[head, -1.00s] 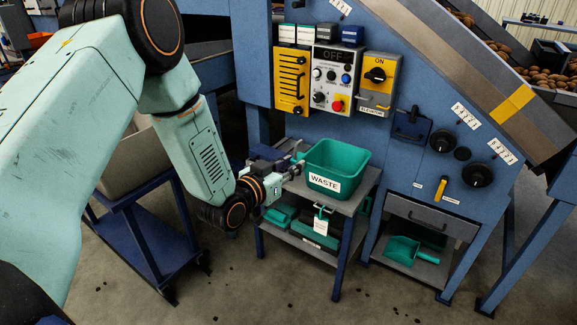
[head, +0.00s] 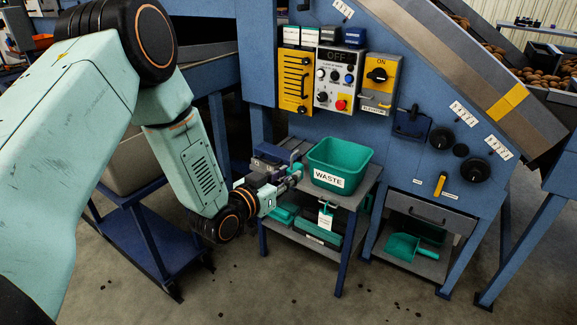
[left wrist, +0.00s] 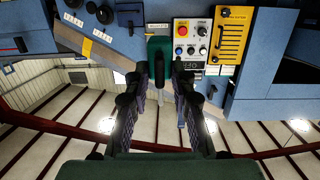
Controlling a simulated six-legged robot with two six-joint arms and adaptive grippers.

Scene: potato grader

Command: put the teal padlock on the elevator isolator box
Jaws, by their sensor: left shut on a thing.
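My left gripper (head: 294,179) is at the left end of the waste bin in the head view. In the left wrist view its two fingers (left wrist: 160,82) are shut on the teal padlock (left wrist: 160,52), which looks dark green there. In the head view the padlock is too small and covered to make out clearly. The elevator isolator box (head: 380,84), yellow and grey with a black knob at ON, is on the blue machine, up and right of the gripper and apart from it. In the wrist view the padlock largely covers that box. My right gripper is not in view.
The teal WASTE bin (head: 341,164) stands on a small cart beside the gripper. A control panel (head: 338,80) and a yellow slotted board (head: 296,82) are left of the isolator box. Open air lies before the panels.

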